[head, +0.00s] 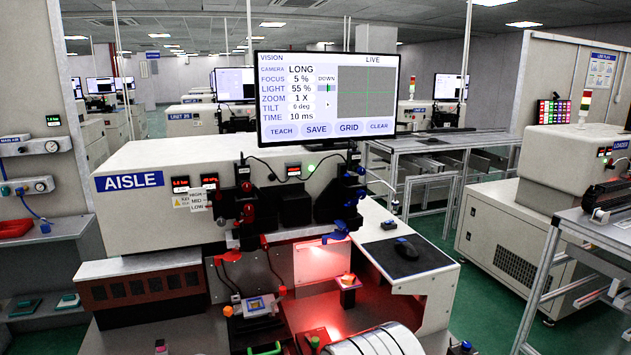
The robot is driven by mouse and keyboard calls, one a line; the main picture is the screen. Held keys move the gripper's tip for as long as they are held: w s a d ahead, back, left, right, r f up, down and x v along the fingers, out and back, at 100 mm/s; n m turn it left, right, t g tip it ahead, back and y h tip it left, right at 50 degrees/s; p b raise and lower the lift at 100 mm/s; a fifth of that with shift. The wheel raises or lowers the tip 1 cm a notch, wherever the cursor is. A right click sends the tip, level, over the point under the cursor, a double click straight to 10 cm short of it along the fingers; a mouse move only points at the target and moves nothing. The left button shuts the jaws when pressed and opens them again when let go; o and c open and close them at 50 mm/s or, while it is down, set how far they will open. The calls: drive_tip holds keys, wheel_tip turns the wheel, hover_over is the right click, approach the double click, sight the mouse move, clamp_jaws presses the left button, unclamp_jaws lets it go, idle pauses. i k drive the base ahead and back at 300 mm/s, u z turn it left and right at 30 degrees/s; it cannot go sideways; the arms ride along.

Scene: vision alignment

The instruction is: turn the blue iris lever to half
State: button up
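Several blue parts show on the black camera and lens assembly at the right front of the AISLE machine (145,212) in the head view. A blue lever-like part (336,231) sticks out low on this assembly, above the red-lit work area. A small blue knob (361,170) sits higher on the same assembly. I cannot tell for sure which blue part is the iris lever, and its setting is too small to read. My gripper is not in view.
The monitor (328,98) reads LONG, focus 5 %, light 55 %, zoom 1 X. Red knobs (248,212) sit on the left assembly. A small orange-topped stand (348,284) is below the blue lever. A mouse (405,249) lies on the right ledge. Green aisle floor is at right.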

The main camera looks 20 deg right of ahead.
sight(348, 175)
drive_tip(key=u, duration=0.7)
drive_tip(key=k, duration=0.85)
drive_tip(key=z, duration=0.75)
drive_tip(key=i, duration=1)
drive_tip(key=z, duration=0.1)
